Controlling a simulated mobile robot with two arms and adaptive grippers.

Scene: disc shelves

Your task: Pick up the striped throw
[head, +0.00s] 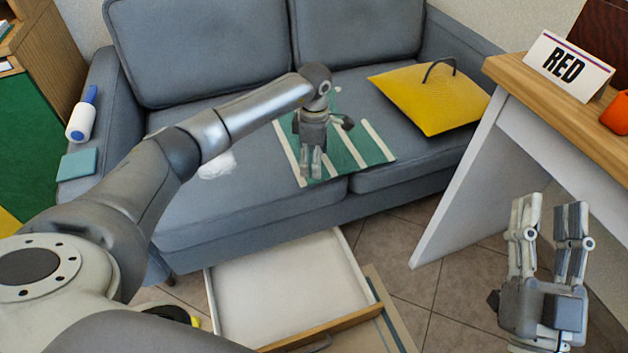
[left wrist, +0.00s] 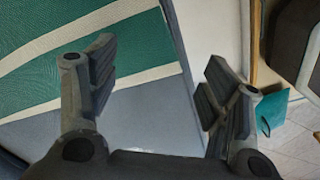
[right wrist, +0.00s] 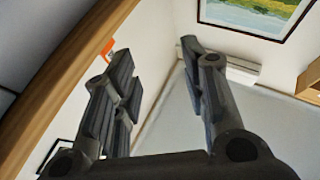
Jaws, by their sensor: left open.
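The striped throw (head: 372,148) is green with white stripes. It lies flat on the front of the grey sofa seat, and part of it is hidden behind my left gripper. My left gripper (head: 312,172) points down over the left part of the throw; I cannot tell whether its fingertips touch it. In the left wrist view the left gripper (left wrist: 160,65) is open, with the throw (left wrist: 60,45) beyond and to the left of its fingers. My right gripper (head: 547,205) is raised at the lower right, away from the throw, and is open and empty in the right wrist view (right wrist: 155,60).
A yellow cushion (head: 425,100) with a dark handle-like loop lies right of the throw. A white crumpled thing (head: 216,165) lies to its left. A lint roller (head: 83,115) and teal block (head: 78,163) sit on the armrest. A drawer (head: 285,285) stands open below; a desk with a RED sign (head: 568,67) is right.

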